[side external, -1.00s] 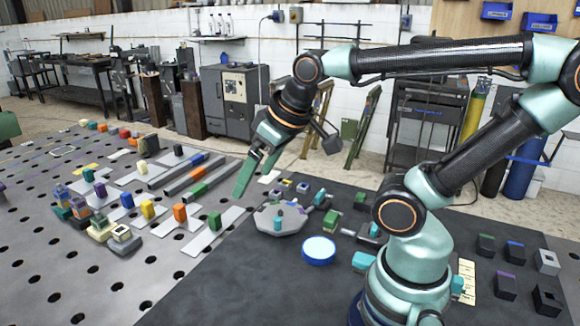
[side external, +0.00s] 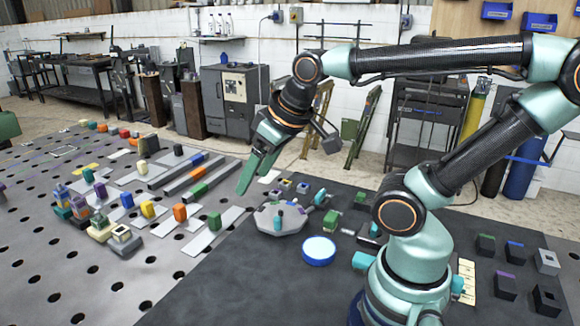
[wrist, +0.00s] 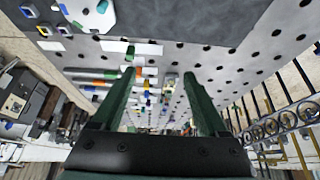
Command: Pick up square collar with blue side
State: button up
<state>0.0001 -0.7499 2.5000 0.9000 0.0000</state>
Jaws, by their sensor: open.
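Small square collars stand near the hub tray in the side view. One dark collar with a bluish-purple side (side external: 302,187) is there, beside another with a yellowish top (side external: 287,184). In the wrist view, a pale square collar with blue on it (wrist: 28,11) sits at the upper left, with two smaller ones lower down. I cannot tell for sure which is the blue-sided one. My gripper (side external: 253,182) is open and empty, pointing down in the air to the left of these collars. Its two green fingers (wrist: 159,74) are apart in the wrist view.
A grey hub tray (side external: 268,222) and a blue-rimmed white disc (side external: 319,250) lie on the dark mat. Colored blocks on pale strips (side external: 205,245) fill the perforated table at left. Dark blocks, one blue-topped (side external: 515,250), stand at right.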

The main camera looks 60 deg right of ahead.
jog(key=w+d+r+m+g, duration=0.2)
jog(key=w+d+m, duration=0.35)
jog(key=d, duration=0.25)
jog(key=m+g, duration=0.4)
jog(key=m, duration=0.8)
send_over(303, 188)
notch_tip(303, 188, down, 14)
jog(key=shift+m, duration=0.25)
jog(key=f, duration=0.4)
jog(key=d+f, duration=0.1)
jog(key=f, duration=0.1)
jog(key=shift+w+f, duration=0.1)
jog(key=shift+f, duration=0.2)
jog(key=shift+w+f, duration=0.15)
jog(key=shift+f, duration=3)
grip_shut()
